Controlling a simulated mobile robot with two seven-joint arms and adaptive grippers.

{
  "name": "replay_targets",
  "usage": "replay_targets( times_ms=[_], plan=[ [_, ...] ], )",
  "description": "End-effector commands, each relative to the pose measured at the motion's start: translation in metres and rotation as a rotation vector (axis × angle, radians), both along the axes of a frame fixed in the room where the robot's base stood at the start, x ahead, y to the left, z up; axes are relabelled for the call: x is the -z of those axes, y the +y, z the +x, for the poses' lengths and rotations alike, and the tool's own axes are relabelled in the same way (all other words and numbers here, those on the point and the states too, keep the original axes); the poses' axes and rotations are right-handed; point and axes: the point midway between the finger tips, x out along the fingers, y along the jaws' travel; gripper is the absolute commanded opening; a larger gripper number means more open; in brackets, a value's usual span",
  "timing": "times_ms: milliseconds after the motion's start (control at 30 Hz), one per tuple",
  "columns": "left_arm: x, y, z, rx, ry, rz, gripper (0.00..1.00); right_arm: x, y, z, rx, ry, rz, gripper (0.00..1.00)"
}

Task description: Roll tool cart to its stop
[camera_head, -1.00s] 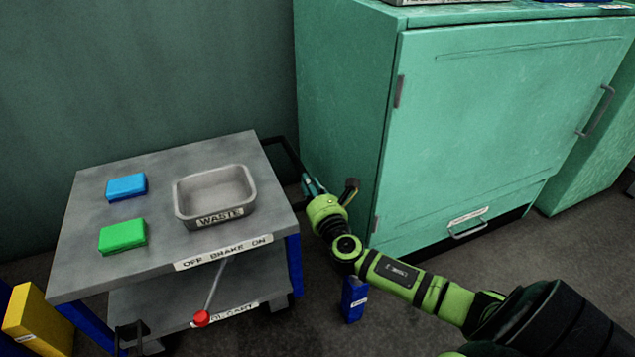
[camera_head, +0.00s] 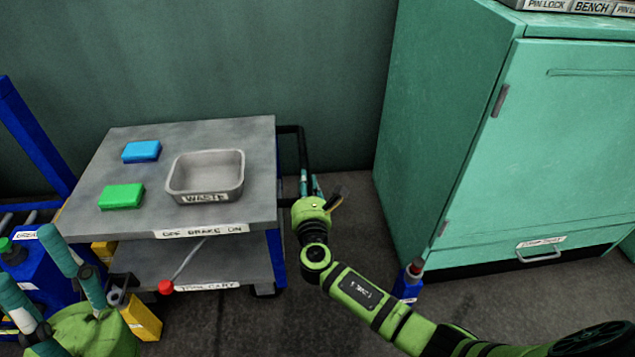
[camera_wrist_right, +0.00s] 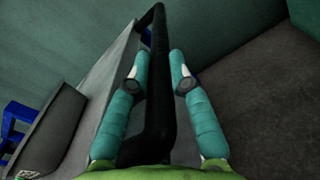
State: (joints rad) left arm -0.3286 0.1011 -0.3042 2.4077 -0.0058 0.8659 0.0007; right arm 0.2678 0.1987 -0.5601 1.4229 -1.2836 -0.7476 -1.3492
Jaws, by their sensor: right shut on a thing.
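The tool cart (camera_head: 255,160) stands at the left in the head view, a grey two-shelf cart with blue posts. Its black handle (camera_head: 302,150) sticks out on its right side. My right gripper (camera_head: 312,182) is shut on this handle; in the right wrist view its teal fingers (camera_wrist_right: 161,72) lie on either side of the black bar (camera_wrist_right: 158,90). The brake lever's red knob (camera_head: 166,287) hangs left of its pivot, below the "OFF BRAKE ON" label (camera_head: 200,231). My left gripper (camera_head: 48,272) is at the lower left, its teal fingers apart and empty. The stop cannot be made out.
A waste tray (camera_head: 205,178), a blue block (camera_head: 141,151) and a green block (camera_head: 121,196) rest on the cart. A green cabinet (camera_head: 520,150) stands at the right, with a blue object (camera_head: 408,284) on the floor by it. Blue and yellow items crowd the left. Floor shows between cart and cabinet.

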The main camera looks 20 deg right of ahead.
Motion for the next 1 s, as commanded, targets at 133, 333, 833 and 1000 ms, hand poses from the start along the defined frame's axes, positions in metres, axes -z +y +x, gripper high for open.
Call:
replay_targets(
  times_ms=[133,333,833,1000],
  plan=[
    [0.0,0.0,0.0,0.0,-0.001,0.0,0.4,-0.004,0.006,0.002,-0.008,-0.007,0.0,0.0],
    [0.0,0.0,0.0,0.0,-0.002,-0.001,0.4,-0.004,0.007,0.002,-0.012,-0.007,0.002,0.0],
    [-0.001,0.001,0.001,-0.004,-0.003,-0.002,0.4,-0.001,0.005,-0.002,-0.007,-0.002,0.002,0.45],
    [0.0,0.0,0.001,-0.002,-0.003,-0.001,0.4,0.0,0.01,-0.024,-0.008,-0.001,0.004,0.45]
  ],
)
